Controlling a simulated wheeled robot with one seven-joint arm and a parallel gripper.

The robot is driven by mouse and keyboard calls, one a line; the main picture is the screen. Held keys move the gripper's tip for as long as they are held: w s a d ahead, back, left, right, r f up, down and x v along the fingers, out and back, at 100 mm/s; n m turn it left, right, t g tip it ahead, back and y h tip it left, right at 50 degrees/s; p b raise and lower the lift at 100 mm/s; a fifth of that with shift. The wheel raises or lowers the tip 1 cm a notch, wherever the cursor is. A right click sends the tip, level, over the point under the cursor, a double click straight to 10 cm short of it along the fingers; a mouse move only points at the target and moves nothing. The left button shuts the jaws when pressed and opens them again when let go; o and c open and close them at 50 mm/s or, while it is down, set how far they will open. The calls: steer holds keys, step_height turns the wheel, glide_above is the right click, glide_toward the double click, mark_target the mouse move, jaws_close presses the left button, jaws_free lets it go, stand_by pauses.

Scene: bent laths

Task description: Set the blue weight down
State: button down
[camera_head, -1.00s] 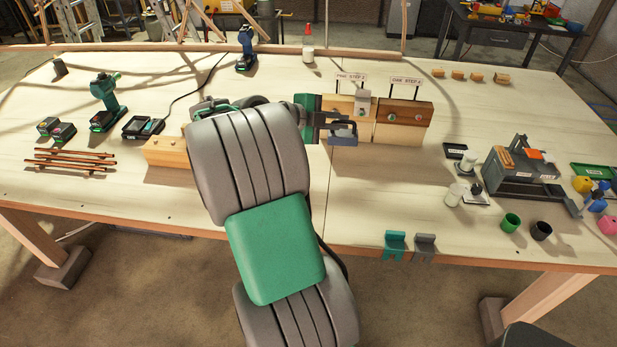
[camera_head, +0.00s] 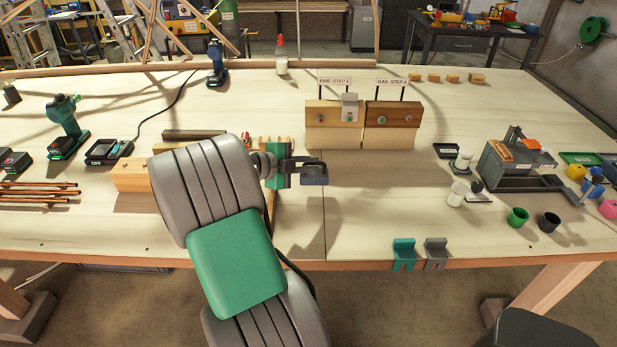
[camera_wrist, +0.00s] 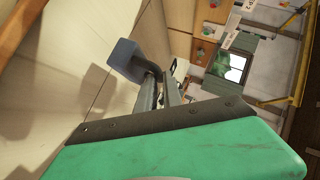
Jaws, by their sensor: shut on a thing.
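The labelled pine block (camera_head: 327,117) and oak block (camera_head: 392,120) stand behind, to the right. A wooden beam (camera_head: 130,175) lies left, partly behind my arm. Teal and grey brackets (camera_head: 404,252) sit on the front edge. The centre front is bare.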

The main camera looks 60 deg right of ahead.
mark_target(313, 175)
step_height(313, 175, down, 4)
steer(key=shift+r, duration=0.1)
steer(key=c, duration=1.5)
jaws_free()
steer(key=shift+a, duration=0.15)
